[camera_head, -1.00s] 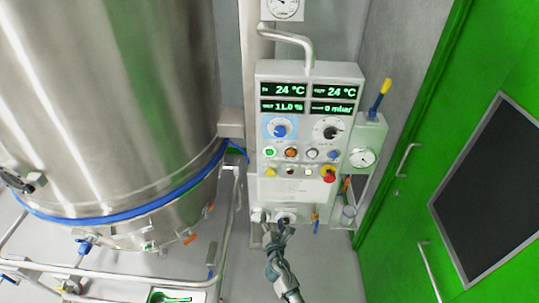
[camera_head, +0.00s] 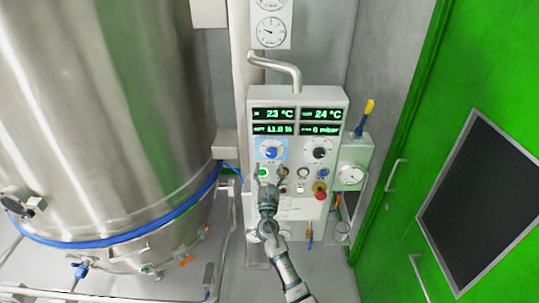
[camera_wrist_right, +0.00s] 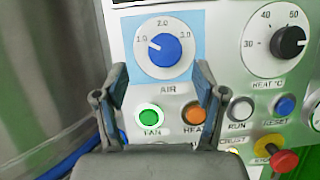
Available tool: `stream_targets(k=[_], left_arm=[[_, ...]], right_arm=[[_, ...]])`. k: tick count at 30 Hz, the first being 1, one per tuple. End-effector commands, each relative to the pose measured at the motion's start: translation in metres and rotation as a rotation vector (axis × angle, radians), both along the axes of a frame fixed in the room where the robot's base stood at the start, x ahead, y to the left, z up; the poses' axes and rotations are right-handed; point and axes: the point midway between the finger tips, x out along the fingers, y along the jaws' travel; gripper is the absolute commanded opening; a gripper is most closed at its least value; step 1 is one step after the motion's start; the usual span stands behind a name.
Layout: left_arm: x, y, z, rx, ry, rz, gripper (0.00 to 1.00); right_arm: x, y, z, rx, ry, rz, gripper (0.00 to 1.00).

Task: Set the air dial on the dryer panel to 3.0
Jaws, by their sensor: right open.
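The dryer panel (camera_head: 327,203) is a pale upright box at the centre of the head view. Its air dial (camera_head: 271,153) is a blue knob on a light blue plate, upper left on the panel. In the right wrist view, the air dial (camera_wrist_right: 165,50) has a white mark pointing up-left, near the 1.0 label; 2.0 is at the top and another label is at right. My right gripper (camera_head: 273,174) is open and empty, just below the dial. In the wrist view its fingers (camera_wrist_right: 160,82) stand apart below and either side of the knob, not gripping it. My left gripper is out of view.
A black heat dial (camera_wrist_right: 288,42) is right of the air dial. Below are a green fan button (camera_wrist_right: 150,117), an orange button (camera_wrist_right: 195,113) and a red knob (camera_wrist_right: 284,160). A steel vessel (camera_head: 110,110) stands left; a green door (camera_head: 420,150) is at right.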

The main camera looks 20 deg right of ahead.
Motion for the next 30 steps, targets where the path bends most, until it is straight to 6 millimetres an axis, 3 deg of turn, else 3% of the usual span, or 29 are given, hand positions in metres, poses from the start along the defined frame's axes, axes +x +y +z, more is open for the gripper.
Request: stream_targets(k=[3,9,20,23,27,28,30], left_arm=[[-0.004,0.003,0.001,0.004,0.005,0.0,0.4],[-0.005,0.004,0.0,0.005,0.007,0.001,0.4],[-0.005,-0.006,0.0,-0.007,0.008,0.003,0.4],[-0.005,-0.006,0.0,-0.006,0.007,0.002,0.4],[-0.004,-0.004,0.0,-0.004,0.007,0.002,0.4],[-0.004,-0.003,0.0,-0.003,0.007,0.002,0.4],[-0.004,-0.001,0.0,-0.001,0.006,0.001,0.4]], right_arm=[[0.022,-0.007,0.01,-0.003,0.0,0.0,0.7],[0.044,-0.016,0.018,-0.001,0.0,0.0,0.7],[0.049,-0.015,0.021,0.0,0.0,0.001,0.7],[0.049,-0.014,0.021,-0.001,0.0,0.002,0.5],[0.049,-0.015,0.021,-0.001,0.0,0.002,0.15],[0.049,-0.015,0.021,-0.001,0.0,0.002,0.1],[0.049,-0.014,0.021,-0.001,0.0,0.003,0.1]])
